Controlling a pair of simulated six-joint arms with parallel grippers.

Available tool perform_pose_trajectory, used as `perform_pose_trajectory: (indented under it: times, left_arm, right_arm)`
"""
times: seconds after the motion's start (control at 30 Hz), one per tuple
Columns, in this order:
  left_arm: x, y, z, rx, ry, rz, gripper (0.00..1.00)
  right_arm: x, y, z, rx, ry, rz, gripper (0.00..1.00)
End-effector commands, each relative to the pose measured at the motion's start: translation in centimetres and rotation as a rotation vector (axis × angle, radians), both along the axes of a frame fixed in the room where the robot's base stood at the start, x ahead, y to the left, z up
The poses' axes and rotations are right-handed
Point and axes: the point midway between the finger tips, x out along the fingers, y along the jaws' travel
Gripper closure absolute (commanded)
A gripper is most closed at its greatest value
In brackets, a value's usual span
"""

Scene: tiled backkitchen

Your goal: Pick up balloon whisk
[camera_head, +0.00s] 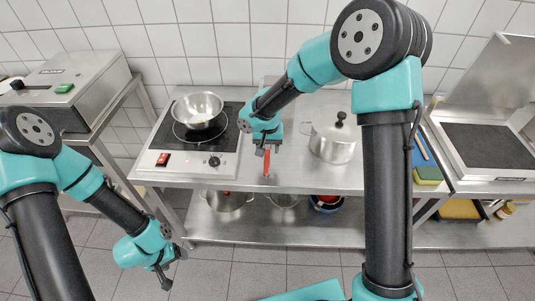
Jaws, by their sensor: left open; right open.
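No balloon whisk can be made out with certainty. A narrow red-orange object (267,162) shows right at my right gripper, near the front edge of the steel counter; it is too small to tell whether it is the whisk's handle. My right gripper (268,150) is open, pointing down over the counter, and partly covers what is there. I cannot tell whether its fingers touch the red object. My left gripper (174,274) is open and empty, low at the left, in front of the counter and over the tiled floor.
A steel bowl-shaped pan (198,108) sits on the hob (165,143) at left. A lidded pot (332,146) stands right of my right gripper. A sponge (428,174) lies farther right. Pots (228,203) stand on the lower shelf. The counter between hob and pot is mostly clear.

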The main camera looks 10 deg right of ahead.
Motion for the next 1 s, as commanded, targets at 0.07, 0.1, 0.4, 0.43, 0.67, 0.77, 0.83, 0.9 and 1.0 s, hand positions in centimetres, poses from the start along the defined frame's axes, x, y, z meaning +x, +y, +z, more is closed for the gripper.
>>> perform_pose_trajectory:
  times: [0.07, 0.1, 0.4, 0.43, 0.67, 0.77, 0.83, 0.9, 1.0]
  left_arm:
    - [0.0, 0.0, 0.0, 0.0, 0.0, 0.0, 0.3]
    - [0.0, 0.0, 0.0, 0.0, 0.0, 0.0, 0.3]
    - [0.0, 0.0, 0.0, 0.0, 0.0, 0.0, 0.3]
    - [0.0, 0.0, 0.0, 0.0, 0.0, 0.0, 0.3]
    - [0.0, 0.0, 0.0, 0.0, 0.0, 0.0, 0.3]
    - [0.0, 0.0, 0.0, 0.0, 0.0, 0.0, 0.3]
    - [0.0, 0.0, 0.0, 0.0, 0.0, 0.0, 0.3]
    - [0.0, 0.0, 0.0, 0.0, 0.0, 0.0, 0.3]
    - [0.0, 0.0, 0.0, 0.0, 0.0, 0.0, 0.3]
  right_arm:
    - [0.0, 0.0, -0.9, -0.001, 0.002, 0.0, 0.49]
    - [0.0, 0.0, -1.2, -0.001, 0.001, 0.0, 0.49]
    - [0.0, 0.0, -1.4, 0.0, 0.0, 0.0, 0.49]
    - [0.0, 0.0, -1.4, 0.0, 0.0, 0.0, 0.49]
    - [-0.2, 0.1, -3.0, -0.001, 0.003, 0.001, 0.49]
    - [-0.2, 0.1, -4.4, -0.001, 0.003, 0.0, 0.49]
    - [-0.2, 0.2, -5.4, -0.001, 0.003, 0.001, 0.49]
    - [-0.2, 0.2, -6.0, 0.0, 0.002, 0.0, 0.49]
    - [-0.2, 0.2, -6.5, 0.0, 0.001, 0.001, 0.49]
